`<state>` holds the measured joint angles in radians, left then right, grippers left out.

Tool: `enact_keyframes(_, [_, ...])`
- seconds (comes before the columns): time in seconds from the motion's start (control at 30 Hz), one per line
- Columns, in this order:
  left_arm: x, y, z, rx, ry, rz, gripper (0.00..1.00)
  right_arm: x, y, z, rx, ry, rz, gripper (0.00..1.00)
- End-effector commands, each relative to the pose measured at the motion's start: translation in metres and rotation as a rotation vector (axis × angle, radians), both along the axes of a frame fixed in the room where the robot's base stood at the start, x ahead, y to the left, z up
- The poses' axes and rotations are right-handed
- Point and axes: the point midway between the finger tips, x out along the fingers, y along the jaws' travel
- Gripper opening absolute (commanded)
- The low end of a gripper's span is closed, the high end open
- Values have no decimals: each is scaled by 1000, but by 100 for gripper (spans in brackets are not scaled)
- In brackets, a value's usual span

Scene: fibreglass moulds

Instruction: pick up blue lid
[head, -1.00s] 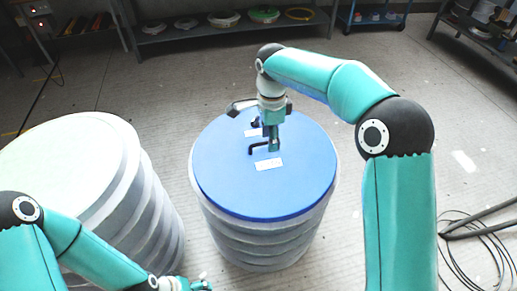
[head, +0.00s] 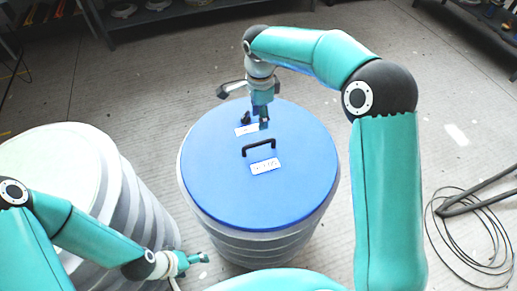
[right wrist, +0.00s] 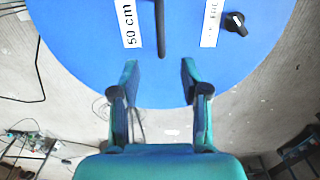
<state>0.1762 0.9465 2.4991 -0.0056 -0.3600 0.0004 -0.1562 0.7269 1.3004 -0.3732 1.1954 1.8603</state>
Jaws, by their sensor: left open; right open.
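The round blue lid (head: 215,180) lies on a ribbed grey-white drum mould (head: 262,246). It has a black handle (head: 258,146), a small black knob (head: 246,118) and two white labels. My right gripper (head: 264,124) is open and empty, just behind the handle in the head view. In the right wrist view, the right gripper (right wrist: 159,75) shows its two fingers apart below the handle (right wrist: 161,30), with the lid (right wrist: 75,40) beyond; it does not hold the handle. My left gripper (head: 197,262) is open, low in front of the drum and to its left.
A second, pale drum mould (head: 50,165) stands at the left, apart from the lidded one. A shelf (head: 160,14) runs along the back. Black cables (head: 455,240) lie on the floor at the right. The floor behind the lidded drum is clear.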

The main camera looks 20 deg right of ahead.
Motion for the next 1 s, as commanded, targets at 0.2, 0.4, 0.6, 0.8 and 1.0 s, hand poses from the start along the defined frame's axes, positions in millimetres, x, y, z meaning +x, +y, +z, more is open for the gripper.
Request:
enact_keyframes(0.2, [0,0,-3,0,0,1,78,1,7,-51,0,5,14,45])
enact_keyframes(0.4, [0,0,-3,0,0,0,78,3,8,-78,0,2,16,45])
enact_keyframes(0.6, [0,0,-2,0,0,0,78,3,8,-88,0,2,16,45])
enact_keyframes(0.8, [0,0,2,0,0,0,78,1,4,-115,0,5,17,45])
enact_keyframes(1.0, [0,0,2,0,0,0,78,2,5,-134,1,2,17,45])
